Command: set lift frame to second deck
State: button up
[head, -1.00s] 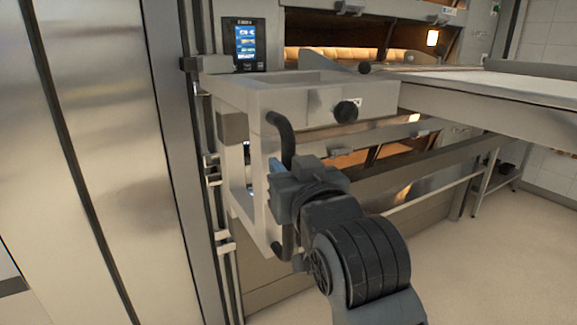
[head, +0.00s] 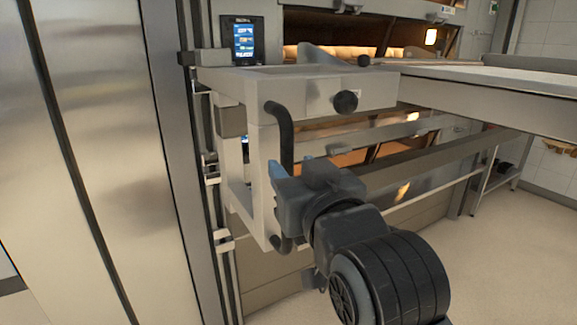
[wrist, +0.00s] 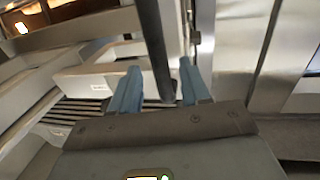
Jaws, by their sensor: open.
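The lift frame (head: 330,90) is a pale grey bracket on the rail at the left of the deck ovens. In the wrist view my gripper's two blue fingers (wrist: 156,88) are open on either side of the dark bar (wrist: 153,45), with gaps showing between bar and fingers.
A loading table (head: 480,90) extends right from the frame at its height. Lit oven decks (head: 330,50) lie behind, with a small screen (head: 243,38) above the frame. A steel panel (head: 95,150) stands close on the left. Floor (head: 500,260) at lower right is clear.

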jog(key=shift+v, duration=1.95)
jog(key=s+d+f+m+h, duration=0.1)
jog(key=s+d+f+h, duration=0.1)
jog(key=s+d+f, duration=0.7)
jog(key=s+d+f+m+h, duration=0.2)
jog(key=s+d+f, duration=0.45)
jog(key=f, duration=0.55)
jog(key=s+d+g+h, duration=0.1)
jog(key=s+d, duration=0.2)
jog(key=s, duration=0.8)
jog(key=s+d+f+m+h, duration=0.1)
jog(key=s+d, duration=0.3)
jog(key=s, duration=0.8)
jog(key=shift+s+f+m+g+h, duration=0.2)
jog(key=shift+s+m+g+h, duration=0.1)
jog(key=shift+g+h, duration=0.15)
